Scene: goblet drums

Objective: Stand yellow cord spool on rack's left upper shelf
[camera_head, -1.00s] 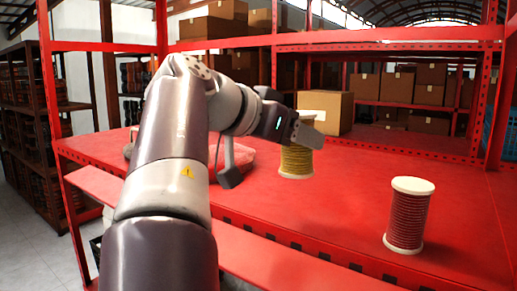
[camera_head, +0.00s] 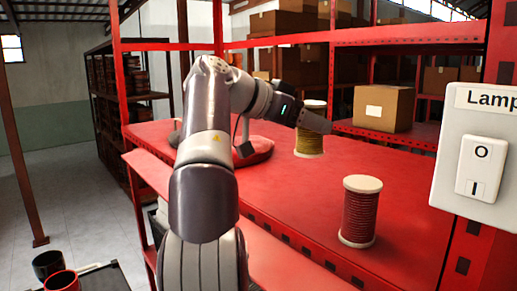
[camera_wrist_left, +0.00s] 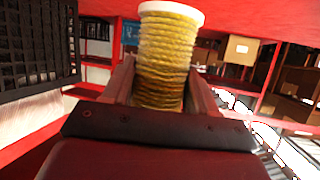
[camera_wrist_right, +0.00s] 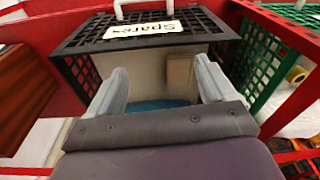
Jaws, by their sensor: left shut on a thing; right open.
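The yellow cord spool (camera_head: 309,141) has pale end discs and is upright in the head view, above or on the broad red shelf (camera_head: 275,190) of the rack; I cannot tell whether it touches. My left gripper (camera_head: 316,121) is shut on it. In the left wrist view the spool (camera_wrist_left: 167,52) sits between the two fingers, its lower end hidden. The rack's red posts and beams (camera_head: 380,35) rise behind. My right gripper (camera_wrist_right: 162,88) is open and empty in the right wrist view, in front of a black crate labelled "Spares" (camera_wrist_right: 95,38); the head view does not show it.
A red cord spool (camera_head: 359,212) stands on the shelf near its front edge. A carton (camera_head: 383,108) stands behind right. A "Lamp" switch plate (camera_head: 470,150) is close at right. A red bundle (camera_head: 255,150) lies left of the yellow spool. Mugs (camera_head: 62,281) show at lower left.

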